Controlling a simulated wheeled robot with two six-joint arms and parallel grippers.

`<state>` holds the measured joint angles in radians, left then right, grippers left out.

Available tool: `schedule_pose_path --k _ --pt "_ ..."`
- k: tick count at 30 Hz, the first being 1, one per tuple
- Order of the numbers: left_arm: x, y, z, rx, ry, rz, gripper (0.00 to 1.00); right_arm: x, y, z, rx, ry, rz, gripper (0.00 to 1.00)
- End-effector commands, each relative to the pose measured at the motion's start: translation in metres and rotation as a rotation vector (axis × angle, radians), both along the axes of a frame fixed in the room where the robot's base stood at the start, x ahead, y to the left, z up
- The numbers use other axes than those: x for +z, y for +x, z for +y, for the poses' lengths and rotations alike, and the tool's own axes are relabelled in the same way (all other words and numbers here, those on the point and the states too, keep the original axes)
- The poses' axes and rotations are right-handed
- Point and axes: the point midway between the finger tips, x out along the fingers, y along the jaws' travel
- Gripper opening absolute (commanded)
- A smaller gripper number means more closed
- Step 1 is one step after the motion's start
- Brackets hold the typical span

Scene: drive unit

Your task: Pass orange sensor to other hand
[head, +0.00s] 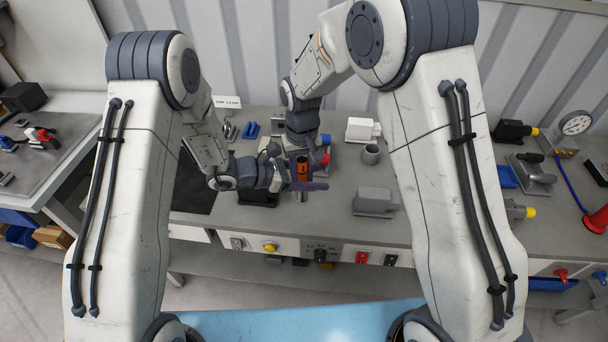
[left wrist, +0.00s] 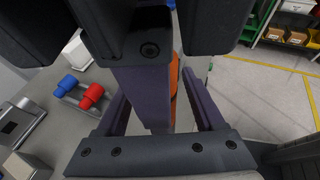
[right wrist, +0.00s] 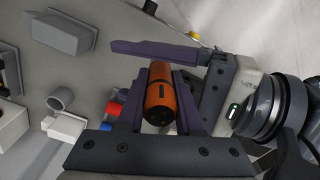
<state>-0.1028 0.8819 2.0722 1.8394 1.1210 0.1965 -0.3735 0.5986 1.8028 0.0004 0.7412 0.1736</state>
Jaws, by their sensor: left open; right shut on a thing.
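The orange sensor (right wrist: 160,95) is a cylinder with a dark end, clamped between the two fingers of my right gripper (right wrist: 160,90) in the right wrist view. It also shows upright above the bench in the head view (head: 302,167). My left gripper (head: 300,180) is open beside the sensor, coming in from the left. In the left wrist view, its fingers (left wrist: 158,110) stand on either side of a right gripper finger and a sliver of the sensor (left wrist: 174,75). Most of the sensor is hidden there. I cannot tell whether the left fingers touch it.
The grey bench (head: 255,222) holds a grey block-shaped part (head: 374,201), a small grey cup (head: 371,154) and a white part (head: 363,130). Red (left wrist: 92,94) and blue (left wrist: 68,82) connectors lie near the grippers. A gauge (head: 575,123) stands at the far right.

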Motion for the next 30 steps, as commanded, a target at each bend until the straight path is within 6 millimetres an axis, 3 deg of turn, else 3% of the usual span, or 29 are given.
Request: schedule_pose_path --k 7,12,13,15,16,18,26,30 --pt "0.0 0.0 0.0 0.0 0.0 0.0 0.7 0.0 0.0 0.0 0.0 0.0 -0.001 0.0" --pt "0.0 0.0 0.0 0.0 0.0 0.0 0.05 0.0 0.0 0.0 0.001 0.0 -0.001 0.0" --pt "0.0 0.0 0.0 0.0 0.0 0.0 0.0 0.0 0.0 0.0 0.001 0.0 -0.001 0.0" --pt "0.0 0.0 0.0 0.0 0.0 0.0 0.0 0.0 0.0 0.0 0.001 0.0 -0.001 0.0" --pt "0.0 0.0 0.0 0.0 -0.001 -0.001 0.0 0.0 0.0 0.0 0.001 0.0 -0.001 0.46" --pt "0.0 0.0 0.0 0.0 -0.001 -0.001 0.0 0.0 0.0 0.0 0.001 0.0 -0.001 0.69" --pt "0.001 0.0 -0.001 -0.001 -0.001 -0.002 0.0 0.002 0.0 0.001 0.001 0.001 -0.002 0.69" --pt "0.0 0.0 -0.001 -0.001 -0.001 -0.002 0.0 0.018 0.001 0.002 0.001 0.004 -0.005 0.69"
